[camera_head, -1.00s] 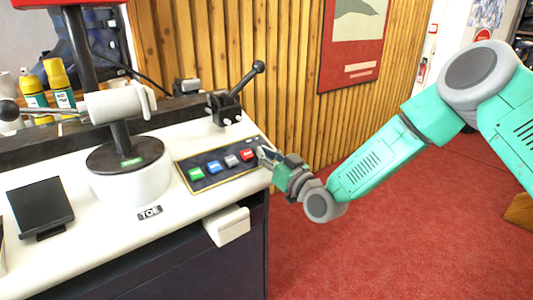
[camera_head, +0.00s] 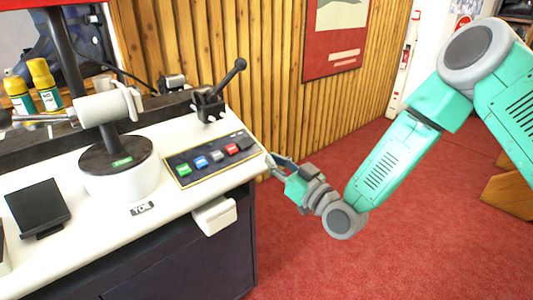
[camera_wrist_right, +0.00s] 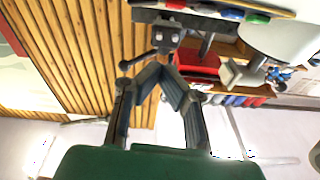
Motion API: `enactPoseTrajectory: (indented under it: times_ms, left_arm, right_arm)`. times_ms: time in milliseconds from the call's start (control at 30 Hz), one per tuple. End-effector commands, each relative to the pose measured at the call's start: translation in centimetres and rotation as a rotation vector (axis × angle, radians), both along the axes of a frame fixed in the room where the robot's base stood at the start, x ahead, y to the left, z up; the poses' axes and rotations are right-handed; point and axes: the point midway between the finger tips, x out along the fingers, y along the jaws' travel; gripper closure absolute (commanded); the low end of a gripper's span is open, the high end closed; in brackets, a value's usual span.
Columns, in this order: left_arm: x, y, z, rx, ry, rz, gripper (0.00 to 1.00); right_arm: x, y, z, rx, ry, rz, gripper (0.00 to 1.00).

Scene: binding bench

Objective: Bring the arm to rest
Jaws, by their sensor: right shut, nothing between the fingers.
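My right arm (camera_head: 385,165) reaches in from the right, teal with grey joints. My right gripper (camera_head: 274,162) is shut and empty, just off the right end of the bench's button panel (camera_head: 213,159). It appears apart from the panel and its buttons. In the right wrist view the two fingers (camera_wrist_right: 158,72) meet at their tips. My left gripper does not show in either view.
The white bench top (camera_head: 190,200) carries a black lever (camera_head: 222,90), a round-based machine post (camera_head: 118,175) and a black tablet-like pad (camera_head: 38,207). A white box (camera_head: 214,216) juts from the bench front. Red carpet (camera_head: 300,265) lies open to the right.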

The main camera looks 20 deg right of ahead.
Motion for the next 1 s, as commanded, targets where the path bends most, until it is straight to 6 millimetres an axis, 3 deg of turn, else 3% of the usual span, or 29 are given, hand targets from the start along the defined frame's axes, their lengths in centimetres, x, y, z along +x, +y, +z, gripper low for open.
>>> enactPoseTrajectory:
  times_ms: [433,567,667,767,900,1000]
  left_arm:
    - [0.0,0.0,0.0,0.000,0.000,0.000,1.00]
    - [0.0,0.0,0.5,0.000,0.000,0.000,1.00]
    - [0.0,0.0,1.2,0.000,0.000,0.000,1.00]
    - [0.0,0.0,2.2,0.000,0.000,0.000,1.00]
    - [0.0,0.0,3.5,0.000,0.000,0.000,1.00]
    - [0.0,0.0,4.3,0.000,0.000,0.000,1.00]
  right_arm:
    - [-0.1,0.1,-0.1,-0.001,0.004,0.001,1.00]
    - [-1.2,0.9,-2.3,-0.019,0.099,0.020,1.00]
    - [-3.8,2.1,-6.7,-0.059,0.287,0.045,1.00]
    - [-8.5,2.8,-12.3,-0.120,0.546,0.060,1.00]
    - [-17.1,1.6,-18.7,-0.217,0.920,0.038,1.00]
    - [-23.7,-0.4,-21.4,-0.291,1.164,-0.009,1.00]
